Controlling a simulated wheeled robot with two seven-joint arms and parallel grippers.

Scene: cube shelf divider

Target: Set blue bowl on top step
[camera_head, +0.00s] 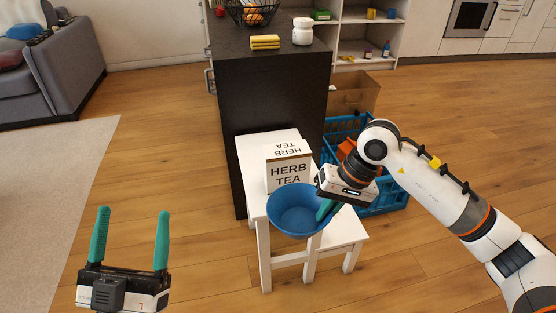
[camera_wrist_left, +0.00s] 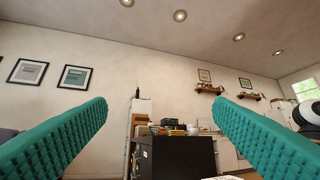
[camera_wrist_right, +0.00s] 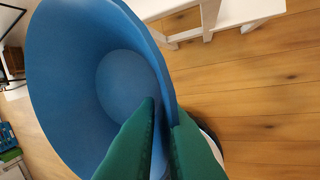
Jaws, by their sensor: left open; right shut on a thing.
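The blue bowl (camera_head: 297,211) is in my right gripper (camera_head: 325,209), which is shut on its right rim. The bowl fills much of the right wrist view (camera_wrist_right: 95,80), with the green fingers (camera_wrist_right: 160,140) pinching its wall. In the head view the bowl shows in front of the top step of the white step stool (camera_head: 252,170); I cannot tell whether it touches the stool. A box marked HERB TEA (camera_head: 287,172) stands on the top step behind the bowl. My left gripper (camera_head: 131,240) is open and empty at the lower left, far from the stool.
A dark counter (camera_head: 270,90) stands behind the stool, with yellow sponges (camera_head: 265,42) and a white jar (camera_head: 302,31) on top. A blue crate (camera_head: 385,200) and a cardboard box (camera_head: 353,92) are to the right.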

